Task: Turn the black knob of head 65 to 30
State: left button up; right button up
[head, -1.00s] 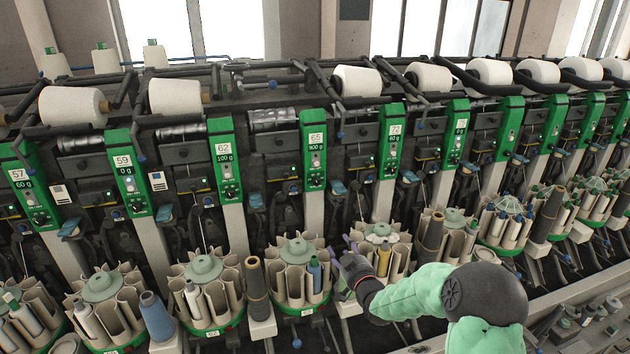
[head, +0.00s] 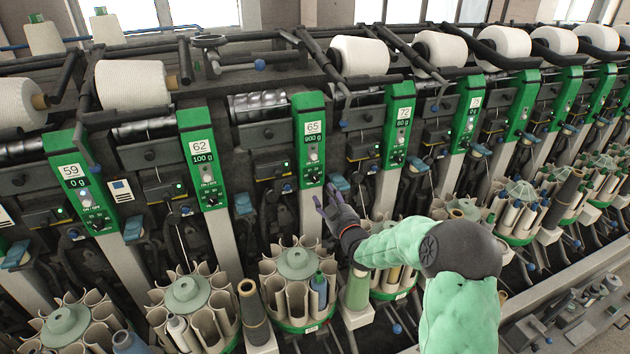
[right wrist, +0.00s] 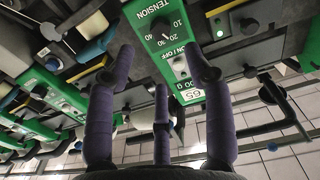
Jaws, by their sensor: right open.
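Head 65 is the green panel (head: 309,140) with display "65" and "900 g" near the middle of the head view. Its black knob (head: 314,178) sits low on the panel. In the right wrist view the panel (right wrist: 188,93) appears turned around, with the black knob (right wrist: 161,29) beside the word TENSION and a scale of 10 to 40. I cannot tell exactly where its pointer stands. My right gripper (head: 329,200) is open and empty just below the panel. Its fingers (right wrist: 160,68) frame the panel in the wrist view, apart from the knob. My left gripper is not in view.
Neighbouring panels 62 (head: 203,158) and 72 (head: 398,122) stand on either side, with similar knobs. A light ON/OFF knob (right wrist: 180,67) is close to the black one. A bobbin magazine (head: 297,262) stands below, with a green cone (head: 358,290) beside it.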

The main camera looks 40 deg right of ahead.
aim_at(316, 180)
jog(key=b+x, duration=0.1)
jog(key=x, duration=0.8)
jog(key=shift+b, duration=0.3)
jog(key=shift+f, duration=0.1)
grip_shut()
